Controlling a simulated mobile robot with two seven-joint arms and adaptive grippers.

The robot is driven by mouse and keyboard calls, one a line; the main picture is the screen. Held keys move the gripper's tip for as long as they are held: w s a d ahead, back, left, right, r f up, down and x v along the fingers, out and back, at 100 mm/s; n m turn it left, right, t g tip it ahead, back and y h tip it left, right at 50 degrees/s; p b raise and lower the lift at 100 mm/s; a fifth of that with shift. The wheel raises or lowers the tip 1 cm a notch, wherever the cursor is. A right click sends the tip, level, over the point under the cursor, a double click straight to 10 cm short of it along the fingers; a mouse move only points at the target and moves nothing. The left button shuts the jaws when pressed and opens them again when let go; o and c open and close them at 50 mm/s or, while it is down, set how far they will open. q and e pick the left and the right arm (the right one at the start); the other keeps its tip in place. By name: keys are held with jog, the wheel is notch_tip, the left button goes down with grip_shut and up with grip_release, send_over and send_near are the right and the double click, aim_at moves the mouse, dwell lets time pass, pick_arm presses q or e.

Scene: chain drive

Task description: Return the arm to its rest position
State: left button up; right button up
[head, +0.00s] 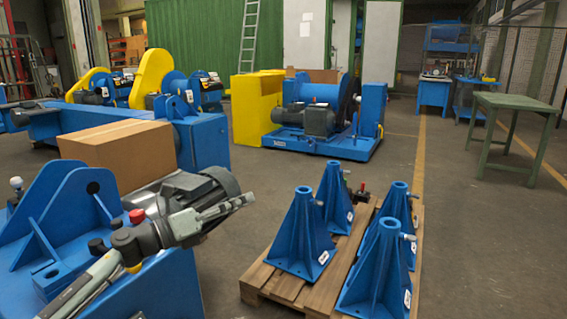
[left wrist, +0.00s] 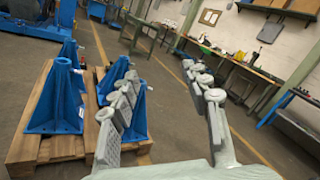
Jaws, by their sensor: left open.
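My left arm comes in from the lower left in the head view, over the near blue machine frame (head: 50,240). My left gripper (head: 238,205) points right, in front of the dark motor (head: 208,185). In the left wrist view the two grey fingers of this gripper (left wrist: 167,85) stand well apart with nothing between them. It is open and empty. In that view the blue stands (left wrist: 55,98) appear beyond and to the left of the fingers. My right gripper is in neither view.
Several blue stands (head: 300,235) are on a wooden pallet (head: 262,283) to the right of the arm. A cardboard box (head: 115,152) is behind the motor. A green table (head: 515,103) stands at the far right. Open floor (head: 470,220) lies right of the pallet.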

pick_arm(q)
jog(key=s+a+f+n+y, duration=0.55)
jog(key=f+n, duration=0.25)
jog(key=n, duration=0.2)
jog(key=s+a+f+n+t+y, duration=0.1)
jog(key=s+a+f+n+y, duration=0.4)
jog(key=f+n, duration=0.5)
jog(key=s+a+f+n+y, duration=0.3)
jog(key=a+f+n+y, duration=0.3)
jog(key=n, duration=0.5)
jog(key=s+f+n+g, duration=0.2)
jog(key=s+f, duration=0.3)
jog(key=s, duration=0.3)
jog(key=s+f+n+g, duration=0.2)
jog(key=s+f+g, duration=0.2)
jog(key=s, duration=0.4)
jog(key=s+f+n+g+p, duration=0.1)
jog(key=s+f+n+g, duration=0.2)
jog(key=s+f, duration=0.4)
jog(key=shift+s, duration=0.95)
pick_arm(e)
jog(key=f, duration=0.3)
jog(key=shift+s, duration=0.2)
